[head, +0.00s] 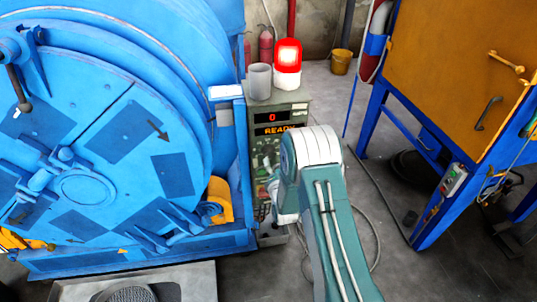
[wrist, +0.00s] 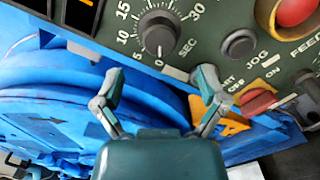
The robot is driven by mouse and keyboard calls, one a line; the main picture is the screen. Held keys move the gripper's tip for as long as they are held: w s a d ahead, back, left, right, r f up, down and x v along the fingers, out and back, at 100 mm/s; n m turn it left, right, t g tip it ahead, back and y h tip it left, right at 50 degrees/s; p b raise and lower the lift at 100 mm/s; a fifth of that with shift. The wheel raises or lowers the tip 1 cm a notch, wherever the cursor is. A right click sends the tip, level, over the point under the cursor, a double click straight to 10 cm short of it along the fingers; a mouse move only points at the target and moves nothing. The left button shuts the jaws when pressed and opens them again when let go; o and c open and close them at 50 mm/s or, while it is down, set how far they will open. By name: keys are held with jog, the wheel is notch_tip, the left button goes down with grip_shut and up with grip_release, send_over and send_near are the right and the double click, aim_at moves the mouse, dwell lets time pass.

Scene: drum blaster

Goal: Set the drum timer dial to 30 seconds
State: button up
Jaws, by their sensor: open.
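The timer dial (wrist: 159,36) is a dark round knob with a ring of numbers on the panel, at the top centre of the wrist view. Its white pointer line points down at 0. The 30 mark (wrist: 197,12) is at the dial's upper right. My gripper (wrist: 159,76) is open and empty, its two fingers spread below the dial to either side, apart from it in the picture. In the head view the control box (head: 293,106) shows a red 0 and READY; my arm covers part of it and hides the dial.
Near the dial are a smaller JOG knob (wrist: 239,43), a red button (wrist: 296,10) and a red switch (wrist: 258,101). The large blue drum machine (head: 110,130) stands left of the box. A lit red beacon (head: 287,56) and grey cup (head: 259,81) top the box. An orange-and-blue cabinet (head: 455,50) stands right.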

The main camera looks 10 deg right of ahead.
aim_at(269, 155)
jog(key=w, duration=0.6)
jog(key=shift+w+d, duration=0.1)
jog(key=shift+w, duration=0.3)
jog(key=c, duration=1.1)
